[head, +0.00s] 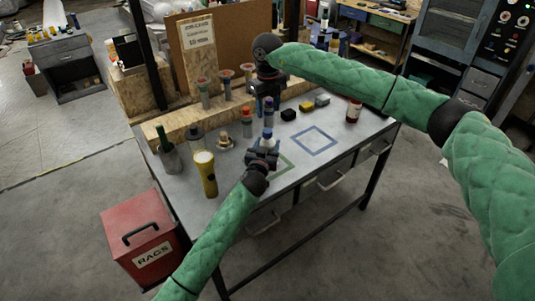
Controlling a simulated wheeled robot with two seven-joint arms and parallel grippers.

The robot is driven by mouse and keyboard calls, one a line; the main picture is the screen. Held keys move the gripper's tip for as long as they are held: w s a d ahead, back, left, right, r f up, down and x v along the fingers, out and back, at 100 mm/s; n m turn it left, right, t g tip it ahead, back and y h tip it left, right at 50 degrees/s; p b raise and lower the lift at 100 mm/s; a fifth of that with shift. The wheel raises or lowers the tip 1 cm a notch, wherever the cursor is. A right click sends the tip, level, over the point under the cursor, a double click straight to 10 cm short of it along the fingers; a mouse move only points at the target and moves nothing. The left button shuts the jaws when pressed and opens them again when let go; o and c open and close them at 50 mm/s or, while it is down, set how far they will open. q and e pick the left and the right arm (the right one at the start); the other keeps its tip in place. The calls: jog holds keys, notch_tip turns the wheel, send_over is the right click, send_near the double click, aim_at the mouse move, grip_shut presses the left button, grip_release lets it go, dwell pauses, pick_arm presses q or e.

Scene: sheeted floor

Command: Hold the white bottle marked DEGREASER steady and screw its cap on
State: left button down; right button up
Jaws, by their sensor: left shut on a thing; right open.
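My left gripper (262,157) is low over the near part of the workbench, shut on a small white bottle (265,143) with blue at its top. Its lower part is hidden by the gripper, and I cannot read its marking. My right gripper (268,98) is above and behind it, pointing down with its fingers apart. A slim blue-grey piece (268,113) shows just below and between the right fingers, above the white bottle. I cannot tell whether that piece is the cap or another item standing behind, nor whether it touches the bottle.
The workbench (345,151) has green and blue marked squares.

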aim_at(267, 130)
jog(key=n, duration=0.4)
jog(key=shift+s+a+f, duration=0.1)
jog(key=shift+s, duration=0.1)
jog(key=n, duration=0.5)
jog(key=shift+s+f, duration=0.1)
jog(key=shift+f, duration=3.95)
jog(key=shift+c, duration=0.5)
jog(key=c, duration=0.9)
